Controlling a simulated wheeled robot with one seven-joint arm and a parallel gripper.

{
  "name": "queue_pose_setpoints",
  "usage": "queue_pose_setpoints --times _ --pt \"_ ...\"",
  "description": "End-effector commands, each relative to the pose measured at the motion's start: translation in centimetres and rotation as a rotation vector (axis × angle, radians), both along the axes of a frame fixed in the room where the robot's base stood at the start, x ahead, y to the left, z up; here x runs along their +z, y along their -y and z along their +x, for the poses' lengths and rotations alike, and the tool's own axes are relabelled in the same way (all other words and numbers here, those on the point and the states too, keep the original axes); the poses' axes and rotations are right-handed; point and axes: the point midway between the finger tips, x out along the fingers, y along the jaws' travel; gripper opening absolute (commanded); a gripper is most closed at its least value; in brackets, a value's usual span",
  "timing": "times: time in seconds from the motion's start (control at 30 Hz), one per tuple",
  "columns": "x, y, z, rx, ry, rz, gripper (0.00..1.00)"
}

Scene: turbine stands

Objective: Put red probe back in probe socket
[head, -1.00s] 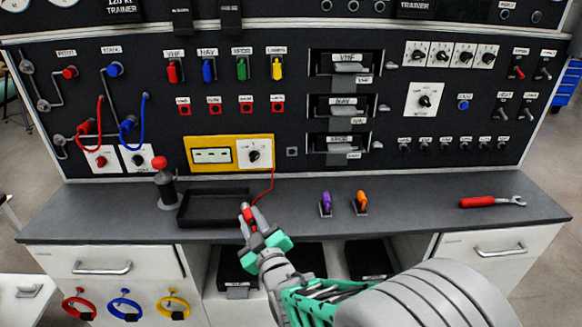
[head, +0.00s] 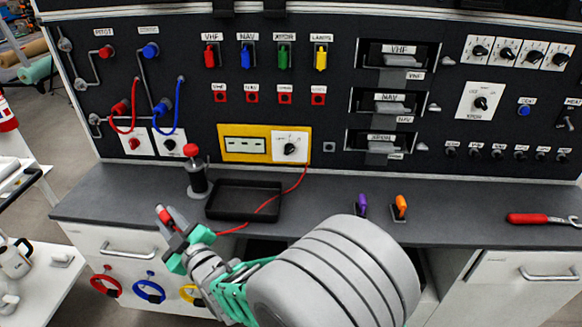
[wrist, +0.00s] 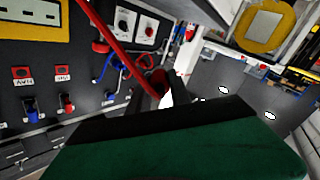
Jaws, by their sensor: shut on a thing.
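My gripper (head: 168,217) is shut on the red probe (head: 165,216), left of the black tray and over the front edge of the bench. In the wrist view the probe's red end (wrist: 158,77) shows between the dark fingers; the rest of it is hidden. Its red cable (head: 268,203) runs from the yellow meter panel (head: 265,157) down across the tray to my gripper.
The black tray (head: 213,206) looks empty apart from the cable crossing it. A red-knobbed lever (head: 195,175) stands left of it. Purple (head: 362,205) and orange (head: 399,207) handled items stand to the right, then a red-handled wrench (head: 540,218). Red and blue hoses hang at the panel's left.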

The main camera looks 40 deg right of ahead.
Motion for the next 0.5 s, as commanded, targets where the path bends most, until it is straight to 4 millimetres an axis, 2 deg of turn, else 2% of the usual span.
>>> queue_pose_setpoints --times 0.07,0.17,0.27,0.37,0.5 --pt "-0.6 1.5 0.4 -0.031 0.003 0.002 0.0" --pt "-1.4 4.8 1.1 -0.098 0.002 0.007 0.0" --pt "-2.2 9.7 1.8 -0.192 0.004 0.013 0.0" --pt "-2.8 15.5 1.8 -0.296 0.007 0.018 0.0" --pt "-3.4 24.6 0.1 -0.456 0.009 0.019 0.0"
